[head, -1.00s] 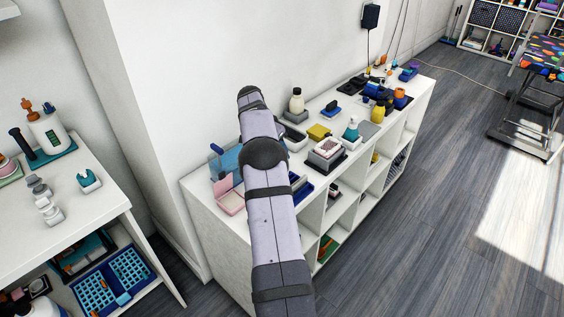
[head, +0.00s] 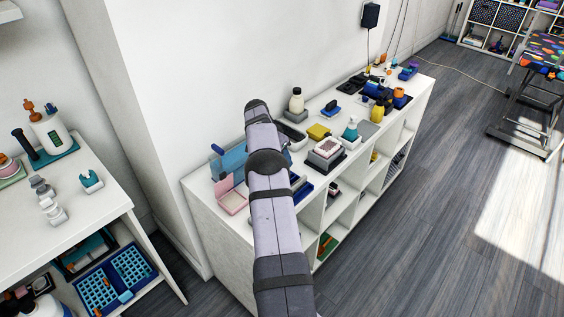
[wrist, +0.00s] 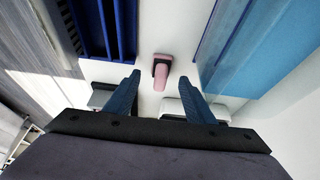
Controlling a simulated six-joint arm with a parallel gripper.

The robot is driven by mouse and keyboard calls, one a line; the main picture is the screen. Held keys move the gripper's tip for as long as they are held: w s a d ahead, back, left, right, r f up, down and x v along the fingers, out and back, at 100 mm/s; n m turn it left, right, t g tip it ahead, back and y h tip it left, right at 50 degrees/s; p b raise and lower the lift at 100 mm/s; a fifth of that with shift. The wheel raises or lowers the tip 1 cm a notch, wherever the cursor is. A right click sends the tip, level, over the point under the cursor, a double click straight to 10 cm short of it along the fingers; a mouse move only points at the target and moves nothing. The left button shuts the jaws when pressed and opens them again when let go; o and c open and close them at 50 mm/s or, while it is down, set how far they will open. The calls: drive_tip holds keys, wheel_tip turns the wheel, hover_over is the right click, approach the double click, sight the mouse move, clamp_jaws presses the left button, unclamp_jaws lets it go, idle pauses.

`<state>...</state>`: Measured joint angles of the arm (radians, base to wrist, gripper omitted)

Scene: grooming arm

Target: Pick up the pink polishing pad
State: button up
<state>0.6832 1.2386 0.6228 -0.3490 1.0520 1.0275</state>
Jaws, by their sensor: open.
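The pink polishing pad (wrist: 161,76) shows in the wrist view as a small pink block with a dark part at one end. It lies on the white shelf top (wrist: 141,68), between a dark blue slotted tray and a light blue panel. My gripper (wrist: 159,79) is open, with its two blue fingers apart. The pad appears in the gap between the fingertips and a little beyond them, with nothing held. In the head view my arm hides the gripper, and I cannot make out the pad there.
The dark blue tray (wrist: 97,28) and light blue panel (wrist: 257,50) flank the pad. A pink open box (head: 231,199) stands at the shelf's near end. A wall runs behind.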

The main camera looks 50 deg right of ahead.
drive_tip(key=shift+x, duration=1.35)
drive_tip(key=c, duration=1.1)
drive_tip(key=shift+c, duration=0.2)
drive_tip(key=shift+r, duration=0.15)
wheel_tip(320, 180, up, 10)
drive_tip(key=shift+f+p, duration=0.1)
drive_tip(key=shift+p, duration=0.2)
